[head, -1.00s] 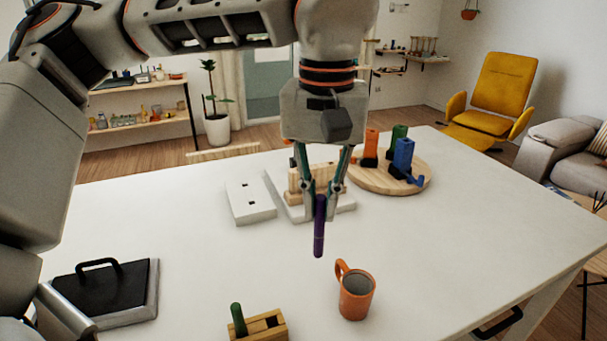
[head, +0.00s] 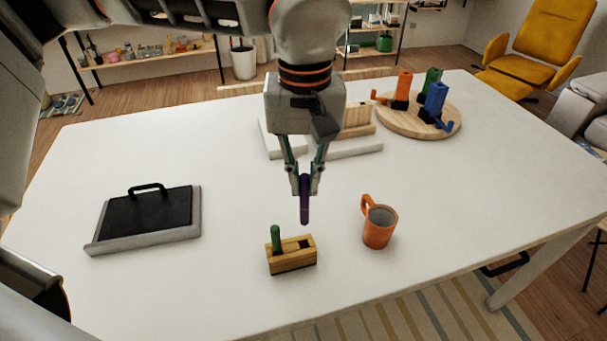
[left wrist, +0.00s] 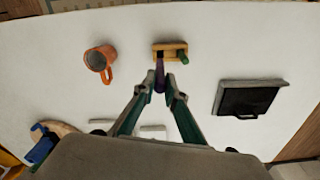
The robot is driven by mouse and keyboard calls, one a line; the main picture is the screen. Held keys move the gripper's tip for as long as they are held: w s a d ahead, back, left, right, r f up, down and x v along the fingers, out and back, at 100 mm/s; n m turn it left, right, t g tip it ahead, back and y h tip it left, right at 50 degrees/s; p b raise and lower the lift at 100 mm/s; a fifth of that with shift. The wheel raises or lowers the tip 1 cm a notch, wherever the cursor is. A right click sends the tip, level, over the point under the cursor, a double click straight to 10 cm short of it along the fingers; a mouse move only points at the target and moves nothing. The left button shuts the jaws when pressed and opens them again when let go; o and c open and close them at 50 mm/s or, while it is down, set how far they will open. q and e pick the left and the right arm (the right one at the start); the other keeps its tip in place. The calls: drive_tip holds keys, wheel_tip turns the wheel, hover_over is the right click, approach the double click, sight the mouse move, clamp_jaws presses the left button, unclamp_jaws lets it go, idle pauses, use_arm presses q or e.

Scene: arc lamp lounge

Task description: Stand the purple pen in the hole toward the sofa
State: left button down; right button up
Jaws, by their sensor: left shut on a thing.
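The purple pen (head: 304,202) hangs upright from my left gripper (head: 305,185), which is shut on its upper part. The pen also shows in the left wrist view (left wrist: 160,78), between the fingertips. The wooden pen block (head: 291,258) stands on the table just below and in front of the pen. A green pen (head: 275,238) stands in its left hole in the head view. Its right hole (head: 304,244), toward the sofa side, is dark and empty. The pen's lower end appears above and behind the block, apart from it. My right gripper is not in view.
An orange mug (head: 379,224) stands right of the block. A black-topped grey tray with a handle (head: 150,212) lies left. White slabs (head: 355,149) and a round wooden board (head: 388,122) with coloured figures are behind. A grey sofa (head: 585,104) is at far right.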

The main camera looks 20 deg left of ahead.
sight(304, 224)
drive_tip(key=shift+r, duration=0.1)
use_arm(q)
drive_tip(key=shift+f, duration=0.35)
drive_tip(key=shift+f+b, duration=0.6)
drive_tip(key=shift+b, duration=0.05)
wheel_tip(304, 224, down, 2)
drive_tip(key=shift+f+b, duration=0.15)
drive_tip(key=shift+b, duration=0.6)
drive_tip(key=shift+f+b, duration=0.45)
drive_tip(key=shift+f, duration=0.35)
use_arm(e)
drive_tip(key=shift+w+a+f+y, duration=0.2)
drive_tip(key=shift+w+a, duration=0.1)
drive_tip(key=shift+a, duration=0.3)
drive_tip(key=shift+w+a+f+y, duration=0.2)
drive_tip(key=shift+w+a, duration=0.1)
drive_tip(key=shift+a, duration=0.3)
use_arm(q)
drive_tip(key=shift+p, duration=0.3)
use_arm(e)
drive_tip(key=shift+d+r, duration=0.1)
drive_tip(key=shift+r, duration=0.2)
use_arm(q)
drive_tip(key=shift+f+b, duration=1.85)
drive_tip(key=shift+f, duration=1)
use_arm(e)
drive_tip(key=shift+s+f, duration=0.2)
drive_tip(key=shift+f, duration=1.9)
